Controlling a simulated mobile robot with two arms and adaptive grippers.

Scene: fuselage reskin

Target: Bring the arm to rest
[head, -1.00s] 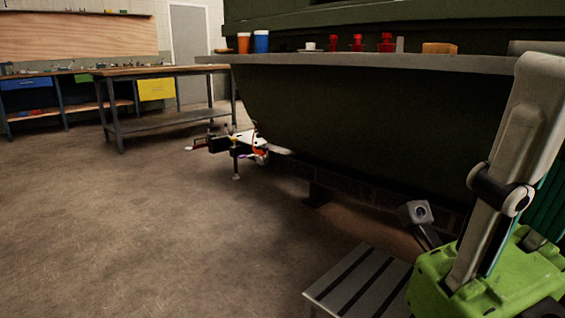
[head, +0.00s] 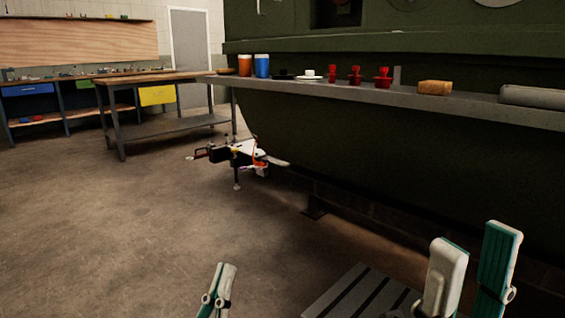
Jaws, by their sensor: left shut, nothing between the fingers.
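My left gripper (head: 225,266) shows at the bottom, left of centre, pointing up. Its two slim white-and-teal fingers are together with nothing between them. My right gripper (head: 477,234) shows at the bottom right, larger and closer to the camera. Its two fingers stand apart, one mostly white and one mostly teal, and I see nothing held between them. The lower parts of both grippers and both arms are cut off by the bottom edge.
The dark green fuselage (head: 380,145) fills the right, with a grey ledge (head: 455,105) carrying cups, red items and a tan block (head: 435,88). A slatted step (head: 350,292) is at bottom centre. Workbenches (head: 165,75) stand at back left. Left floor is clear.

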